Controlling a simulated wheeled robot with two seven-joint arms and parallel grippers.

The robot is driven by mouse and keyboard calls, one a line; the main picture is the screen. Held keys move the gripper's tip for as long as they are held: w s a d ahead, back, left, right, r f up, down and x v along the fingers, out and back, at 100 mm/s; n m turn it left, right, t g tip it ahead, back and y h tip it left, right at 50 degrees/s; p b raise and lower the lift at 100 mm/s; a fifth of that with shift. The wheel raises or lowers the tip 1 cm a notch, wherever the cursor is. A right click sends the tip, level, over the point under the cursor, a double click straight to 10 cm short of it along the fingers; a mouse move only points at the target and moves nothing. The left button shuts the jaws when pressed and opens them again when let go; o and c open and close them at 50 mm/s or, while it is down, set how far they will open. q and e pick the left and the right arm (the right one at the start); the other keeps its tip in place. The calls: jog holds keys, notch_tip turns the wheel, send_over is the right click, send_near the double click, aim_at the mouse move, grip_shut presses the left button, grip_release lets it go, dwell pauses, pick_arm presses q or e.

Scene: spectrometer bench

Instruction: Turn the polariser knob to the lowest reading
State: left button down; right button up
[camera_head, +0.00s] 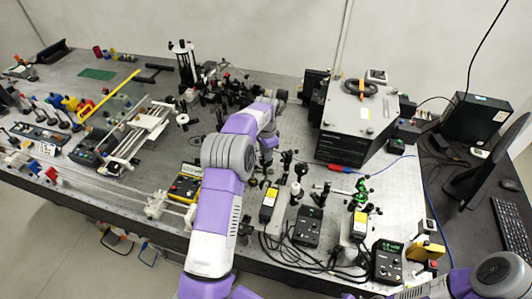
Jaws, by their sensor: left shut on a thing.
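My left gripper (267,165) points down among small dark optic mounts near the middle of the bench. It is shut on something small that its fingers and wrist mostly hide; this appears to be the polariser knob. A dark meter box with a lit green display (388,262) stands at the front right of the bench; its digits are too small to read. My right arm shows only at the bottom right corner, and its gripper is out of view.
Posts and optic mounts (299,175) stand close to the right of my left gripper. Other boxes with cables (308,226) line the front edge. A yellow instrument (186,184) lies left of my arm.

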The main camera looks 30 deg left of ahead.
pick_arm(q)
jog(key=n, duration=0.6)
jog(key=shift+n, duration=0.4)
dwell(0.4)
jog(key=c, duration=1)
grip_release()
jog(key=shift+c, duration=0.2)
notch_tip(320, 180, up, 8)
jog(key=shift+f, duration=0.15)
jog(key=shift+f, duration=0.1)
